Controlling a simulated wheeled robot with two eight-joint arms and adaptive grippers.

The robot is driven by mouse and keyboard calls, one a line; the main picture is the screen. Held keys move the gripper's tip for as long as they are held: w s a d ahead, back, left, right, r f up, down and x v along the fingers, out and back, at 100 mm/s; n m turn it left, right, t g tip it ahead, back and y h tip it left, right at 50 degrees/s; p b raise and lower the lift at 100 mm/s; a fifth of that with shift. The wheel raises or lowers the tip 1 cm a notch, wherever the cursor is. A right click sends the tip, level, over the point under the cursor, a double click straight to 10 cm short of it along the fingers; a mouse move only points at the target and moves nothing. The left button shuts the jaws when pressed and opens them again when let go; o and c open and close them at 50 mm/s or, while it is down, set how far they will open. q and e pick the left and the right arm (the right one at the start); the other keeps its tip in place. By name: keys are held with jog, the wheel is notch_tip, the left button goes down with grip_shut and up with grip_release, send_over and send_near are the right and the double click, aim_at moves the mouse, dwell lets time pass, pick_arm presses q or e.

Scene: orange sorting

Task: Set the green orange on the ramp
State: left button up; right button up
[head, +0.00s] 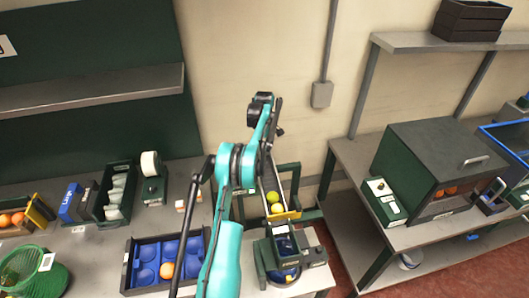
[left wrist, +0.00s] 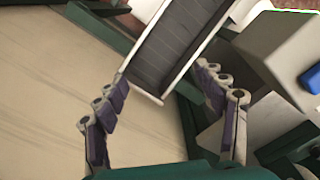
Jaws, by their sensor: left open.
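The ramp (head: 266,178) is a narrow sloping channel behind my left arm in the head view. Two yellow-green oranges (head: 275,203) rest close together at its lower end, against a yellow edge. A small dark olive round shape (head: 279,131) shows near the ramp's upper end; I cannot tell whether it is an orange. My left gripper (left wrist: 163,76) is open and empty in the left wrist view, with the dark, pale-edged ramp surface (left wrist: 178,45) beyond and between its fingers. Its fingertips are hard to make out in the head view. My right gripper is not in view.
A blue compartment tray (head: 145,262) with one orange fruit stands left of my arm. A green basket (head: 25,268) and a crate of cups (head: 116,195) are farther left. A dark box (head: 425,150) stands on the right bench. A wall shelf (head: 90,90) is at upper left.

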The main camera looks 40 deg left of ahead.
pick_arm(q)
notch_tip(320, 180, up, 5)
jog(key=shift+r+p, duration=0.2)
jog(key=shift+p, duration=1.05)
